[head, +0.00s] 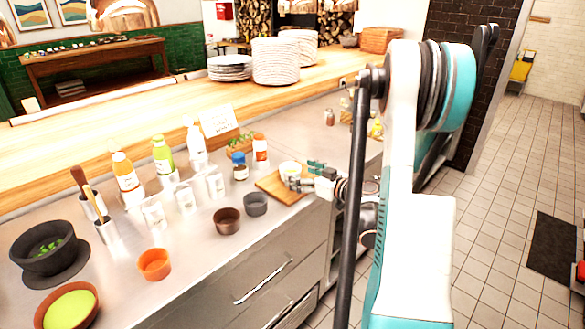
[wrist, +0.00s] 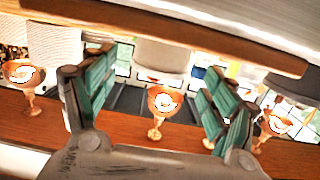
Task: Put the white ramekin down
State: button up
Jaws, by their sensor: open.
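The white ramekin (head: 290,169) is upright on or just above the wooden board (head: 272,190) at the counter's right end. My gripper (head: 307,174) is open, with its fingers right beside the ramekin on its right side. At this size I cannot tell whether they touch it. In the wrist view my gripper (wrist: 158,105) shows its two teal fingers wide apart, with nothing clearly held between them. I cannot make out the ramekin in that view.
A grey bowl (head: 255,204) and a brown bowl (head: 228,221) stand left of the board. A blue-lidded jar (head: 239,166) and several bottles stand behind. Plate stacks (head: 275,62) sit on the wooden ledge. Copper goblets (wrist: 160,103) show beyond the fingers.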

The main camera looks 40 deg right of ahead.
jog(key=s, duration=0.2)
jog(key=s+p, duration=0.1)
jog(key=s, duration=0.1)
jog(key=s+r, duration=0.1)
jog(key=s, duration=0.1)
jog(key=shift+s+d, duration=0.2)
jog(key=shift+s, duration=0.15)
